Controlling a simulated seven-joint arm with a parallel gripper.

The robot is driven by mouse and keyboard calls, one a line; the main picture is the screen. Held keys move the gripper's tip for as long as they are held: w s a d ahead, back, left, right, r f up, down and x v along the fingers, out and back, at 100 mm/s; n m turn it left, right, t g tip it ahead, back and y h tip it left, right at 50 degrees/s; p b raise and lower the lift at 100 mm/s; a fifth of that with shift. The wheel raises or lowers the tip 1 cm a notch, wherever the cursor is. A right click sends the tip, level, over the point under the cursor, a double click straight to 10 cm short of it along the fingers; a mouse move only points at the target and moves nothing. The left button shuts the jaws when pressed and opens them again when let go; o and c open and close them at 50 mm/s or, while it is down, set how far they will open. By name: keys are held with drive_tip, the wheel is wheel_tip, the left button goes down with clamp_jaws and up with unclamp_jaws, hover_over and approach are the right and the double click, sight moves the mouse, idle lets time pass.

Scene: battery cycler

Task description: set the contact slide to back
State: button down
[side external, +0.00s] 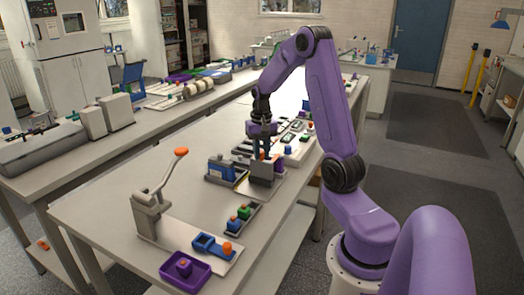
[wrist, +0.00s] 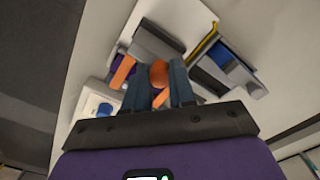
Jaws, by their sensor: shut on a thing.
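My gripper (side external: 262,150) points down over a grey block device (side external: 266,179) near the table's right edge. In the wrist view its two dark fingers (wrist: 159,84) stand on either side of a round orange knob (wrist: 159,72) and are shut on it. I take this knob to be the handle of the contact slide. A little orange (side external: 262,156) also shows between the fingers in the side view. Grey blocks (wrist: 157,42) of the device lie beyond the knob. The slide's track is mostly hidden by the fingers, so its exact position cannot be told.
A blue and dark module (side external: 222,169) with a yellow strip stands just left of the device. Nearer the front are a tray with green and orange blocks (side external: 243,213), a lever with an orange tip (side external: 160,190) and a purple tray (side external: 186,270). Bare tabletop lies to the left.

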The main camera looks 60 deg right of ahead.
drive_tip(key=a, duration=0.5)
drive_tip(key=shift+a, duration=0.1)
drive_tip(key=c, duration=0.9)
unclamp_jaws()
drive_tip(key=shift+a, duration=0.1)
drive_tip(key=shift+c, duration=0.2)
drive_tip(key=shift+r, duration=0.15)
wheel_tip(320, 180, up, 17)
drive_tip(key=shift+r, duration=0.1)
